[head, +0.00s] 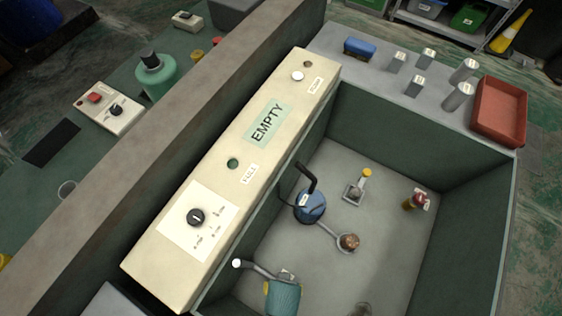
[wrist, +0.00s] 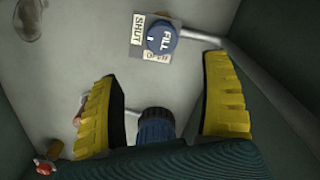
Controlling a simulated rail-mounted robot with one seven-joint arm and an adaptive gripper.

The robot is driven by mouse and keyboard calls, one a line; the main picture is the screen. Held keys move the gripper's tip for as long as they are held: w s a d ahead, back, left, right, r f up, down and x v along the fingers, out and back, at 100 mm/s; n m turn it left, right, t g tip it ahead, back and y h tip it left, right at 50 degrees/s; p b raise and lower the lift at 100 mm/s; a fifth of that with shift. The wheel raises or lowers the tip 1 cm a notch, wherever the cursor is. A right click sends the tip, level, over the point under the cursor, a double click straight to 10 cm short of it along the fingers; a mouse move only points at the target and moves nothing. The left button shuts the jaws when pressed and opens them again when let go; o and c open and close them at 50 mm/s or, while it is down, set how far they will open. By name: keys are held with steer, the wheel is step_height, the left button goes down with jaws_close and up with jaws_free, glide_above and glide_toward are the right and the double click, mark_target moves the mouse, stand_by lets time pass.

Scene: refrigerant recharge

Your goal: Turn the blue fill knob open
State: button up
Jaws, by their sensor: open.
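The blue fill knob (wrist: 161,38) is a round cap marked FILL on a small plate in the upper middle of the wrist view. SHUT is printed on the plate's left, and the knob's white mark is on that side. The lower label is partly covered. My gripper (wrist: 162,72) is open, its yellow fingers spread below the knob in the picture, not touching it. A dark blue ribbed object (wrist: 156,128) shows between the fingers. In the head view I cannot make out the knob; a teal body with yellow bits, possibly my gripper, is at the bottom edge.
A grey metal pipe (wrist: 235,65) runs right from the knob. The walled bay (head: 390,165) also holds a blue unit (head: 311,209) with a black handle and a brown knob (head: 348,242). A cream panel (head: 215,135) reading EMPTY borders it. A red tray (head: 499,112) stands beyond.

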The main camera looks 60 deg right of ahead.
step_height(320, 180, down, 12)
steer(key=b, duration=0.5)
steer(key=shift+w, duration=0.1)
steer(key=c, duration=1.2)
